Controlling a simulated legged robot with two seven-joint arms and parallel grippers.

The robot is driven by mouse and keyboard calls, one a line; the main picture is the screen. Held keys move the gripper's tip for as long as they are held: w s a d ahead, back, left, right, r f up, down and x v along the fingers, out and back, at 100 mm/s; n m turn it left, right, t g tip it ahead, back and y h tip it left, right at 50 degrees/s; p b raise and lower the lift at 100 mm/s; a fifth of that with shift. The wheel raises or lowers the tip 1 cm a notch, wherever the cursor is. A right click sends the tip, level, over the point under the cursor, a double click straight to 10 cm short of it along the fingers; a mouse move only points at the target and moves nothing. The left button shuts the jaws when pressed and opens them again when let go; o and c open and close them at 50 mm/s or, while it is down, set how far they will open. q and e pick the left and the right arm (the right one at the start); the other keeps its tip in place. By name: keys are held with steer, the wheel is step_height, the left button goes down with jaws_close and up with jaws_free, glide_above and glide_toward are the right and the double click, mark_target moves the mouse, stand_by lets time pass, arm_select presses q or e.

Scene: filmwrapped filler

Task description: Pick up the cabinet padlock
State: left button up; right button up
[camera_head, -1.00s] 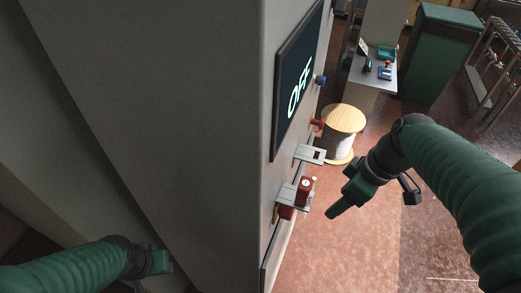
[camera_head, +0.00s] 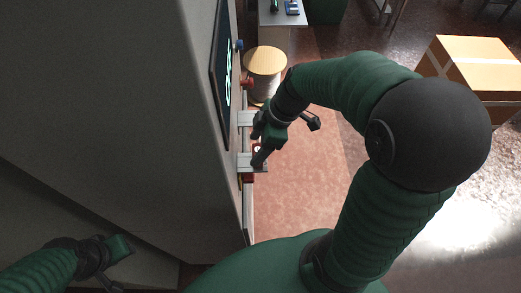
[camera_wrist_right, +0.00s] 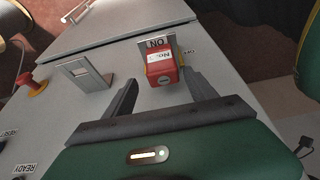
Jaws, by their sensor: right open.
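The red cabinet padlock (camera_wrist_right: 161,72) with a white label hangs at a metal hasp plate (camera_wrist_right: 155,45) on the grey cabinet in the right wrist view. In the head view only a bit of red padlock (camera_head: 249,178) shows below my right gripper (camera_head: 259,160), which hides the rest. My right gripper also shows in the right wrist view (camera_wrist_right: 163,88). Its jaws are open, one finger on each side of the padlock, with a visible gap to each. My left gripper (camera_head: 120,247) is at the lower left, away from the padlock; its jaws are unclear.
The grey cabinet (camera_head: 120,110) fills the left, with a dark display panel (camera_head: 221,75) on its face. A second metal bracket (camera_wrist_right: 84,76) and a red knob (camera_wrist_right: 32,82) sit beside the padlock. A cable spool (camera_head: 265,65) and a cardboard box (camera_head: 475,62) stand on the floor.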

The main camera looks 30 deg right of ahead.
mark_target(251, 157)
steer(key=a+f, duration=0.1)
steer(key=f, duration=0.1)
steer(key=a+f+p, duration=0.1)
steer(key=a, duration=0.1)
steer(key=shift+f+p, duration=0.3)
steer(key=shift+f, duration=0.05)
steer(key=shift+d+f, duration=0.1)
steer(key=shift+f, duration=0.1)
steer(key=shift+d+f, duration=0.1)
steer(key=shift+d, duration=0.3)
steer(key=shift+d+f, duration=0.15)
steer(key=shift+d, duration=0.65)
steer(key=shift+c, duration=1.3)
steer(key=shift+d, duration=0.15)
steer(key=shift+c, duration=2.5)
steer(key=shift+a, duration=0.6)
jaws_close()
arm_select(q)
steer(key=shift+s+a+r, duration=0.15)
steer(key=shift+a+r, duration=0.1)
steer(key=shift+r, duration=0.3)
steer(key=shift+s+a+r, duration=0.1)
steer(key=shift+a+r, duration=0.1)
steer(key=shift+r, duration=0.3)
arm_select(e)
steer(key=shift+d, duration=0.15)
